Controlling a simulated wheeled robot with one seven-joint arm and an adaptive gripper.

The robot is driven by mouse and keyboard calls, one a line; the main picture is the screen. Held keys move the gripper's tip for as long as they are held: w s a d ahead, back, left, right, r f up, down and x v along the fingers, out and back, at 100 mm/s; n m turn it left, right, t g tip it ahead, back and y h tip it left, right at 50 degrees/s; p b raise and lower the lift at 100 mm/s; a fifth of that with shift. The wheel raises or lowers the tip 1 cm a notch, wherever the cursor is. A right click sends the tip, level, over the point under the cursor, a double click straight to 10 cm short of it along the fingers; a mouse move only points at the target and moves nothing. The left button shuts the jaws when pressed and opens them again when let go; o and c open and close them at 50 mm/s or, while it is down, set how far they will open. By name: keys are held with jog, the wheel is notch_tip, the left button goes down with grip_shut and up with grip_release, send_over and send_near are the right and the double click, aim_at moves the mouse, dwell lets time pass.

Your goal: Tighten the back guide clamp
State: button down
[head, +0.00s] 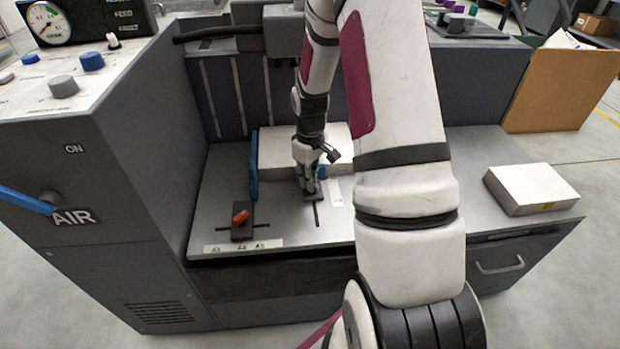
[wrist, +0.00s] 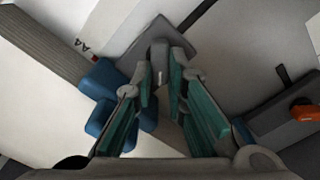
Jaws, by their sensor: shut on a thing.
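My gripper (head: 309,188) points down at the bed, just in front of the white paper stack. In the wrist view its teal-padded fingers (wrist: 162,75) are closed on a grey clamp knob (wrist: 158,48), which stands on a dark grey clamp block (wrist: 190,44). The block also shows under the gripper in the head view (head: 318,200), by a dark slot in the bed. The fingers hide part of the knob, and I cannot tell how tight it is.
A blue guide (head: 253,170) stands left of the paper stack (head: 275,153). A second clamp with an orange knob (head: 240,217) sits front left, also in the wrist view (wrist: 304,110). A white block (head: 530,187) lies on the right shelf. The control cabinet (head: 95,150) walls the left.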

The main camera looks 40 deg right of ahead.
jog(key=m+p, duration=0.1)
jog(key=m, duration=0.3)
jog(key=shift+d, duration=0.15)
jog(key=m+p, duration=0.2)
jog(key=m, duration=0.2)
jog(key=shift+d+m, duration=0.15)
jog(key=shift+m, duration=0.15)
jog(key=m, duration=0.2)
jog(key=m+p, duration=0.1)
jog(key=m, duration=0.1)
jog(key=shift+s+d+m, duration=0.15)
jog(key=shift+s+m, duration=0.05)
jog(key=shift+m, duration=0.1)
jog(key=shift+s+d+m+p, duration=0.15)
jog(key=shift+m+p, duration=0.65)
jog(key=shift+m, duration=1.4)
jog(key=c, duration=1.6)
grip_release()
